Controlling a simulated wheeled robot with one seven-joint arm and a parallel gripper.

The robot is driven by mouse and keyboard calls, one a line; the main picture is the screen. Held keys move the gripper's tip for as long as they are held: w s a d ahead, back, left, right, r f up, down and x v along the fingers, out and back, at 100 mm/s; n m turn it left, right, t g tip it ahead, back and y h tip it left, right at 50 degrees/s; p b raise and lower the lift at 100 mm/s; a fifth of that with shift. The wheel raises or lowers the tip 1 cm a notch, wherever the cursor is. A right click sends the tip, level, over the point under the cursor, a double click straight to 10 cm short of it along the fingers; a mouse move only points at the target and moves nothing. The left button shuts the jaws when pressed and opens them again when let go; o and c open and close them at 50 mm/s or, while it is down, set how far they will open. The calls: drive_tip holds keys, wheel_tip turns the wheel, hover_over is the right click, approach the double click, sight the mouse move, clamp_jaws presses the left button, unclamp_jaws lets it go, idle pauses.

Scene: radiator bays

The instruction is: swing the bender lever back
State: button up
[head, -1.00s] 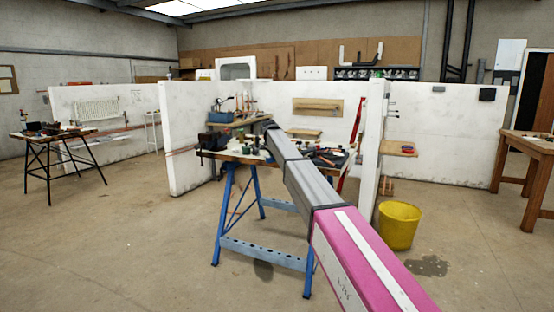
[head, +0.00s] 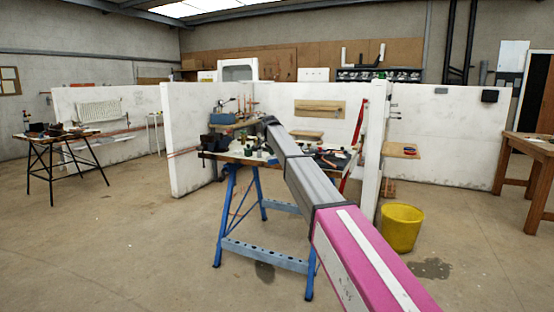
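A blue-legged workbench (head: 262,255) stands in the bay ahead, its top crowded with small tools and fittings. A dark vise-like tool (head: 217,142) sits at its left end. I cannot pick out the bender or its lever for certain among the small, partly hidden items. My arm, pink and grey, reaches from the lower right toward the bench and covers part of its top. The arm's dark far end shows over the bench, but no gripper fingers can be made out there.
White partition walls (head: 190,140) flank the bay. A yellow bucket (head: 401,229) stands on the floor right of the bench, near a wet patch (head: 431,268). A small table (head: 58,136) is at left and a wooden bench (head: 530,150) at right. Floor at front left is clear.

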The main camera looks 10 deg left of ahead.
drive_tip(key=v, duration=0.7)
drive_tip(key=shift+r, duration=0.3)
drive_tip(key=shift+s+a, duration=0.1)
drive_tip(key=s+d+f+n+g, duration=0.1)
drive_tip(key=s+d+f, duration=0.55)
drive_tip(key=f, duration=0.35)
drive_tip(key=s+d+f+n+g, duration=0.1)
drive_tip(key=s+d+f+n, duration=0.1)
drive_tip(key=s+d+f, duration=0.5)
drive_tip(key=s+d+f+n, duration=0.1)
drive_tip(key=s+d+f, duration=0.3)
drive_tip(key=d+f, duration=0.6)
drive_tip(key=s+d+f+n+g, duration=0.1)
drive_tip(key=s+d+f, duration=0.3)
drive_tip(key=s, duration=0.6)
drive_tip(key=s+d+f+n+g+y, duration=0.1)
drive_tip(key=s+d+f+n, duration=0.1)
drive_tip(key=s+d+f, duration=0.3)
drive_tip(key=s+d+f+n, duration=0.2)
drive_tip(key=s+d+f, duration=0.2)
drive_tip(key=s+f, duration=0.7)
drive_tip(key=s, duration=0.5)
drive_tip(key=shift+d+g+y, duration=0.3)
drive_tip(key=shift+g, duration=0.1)
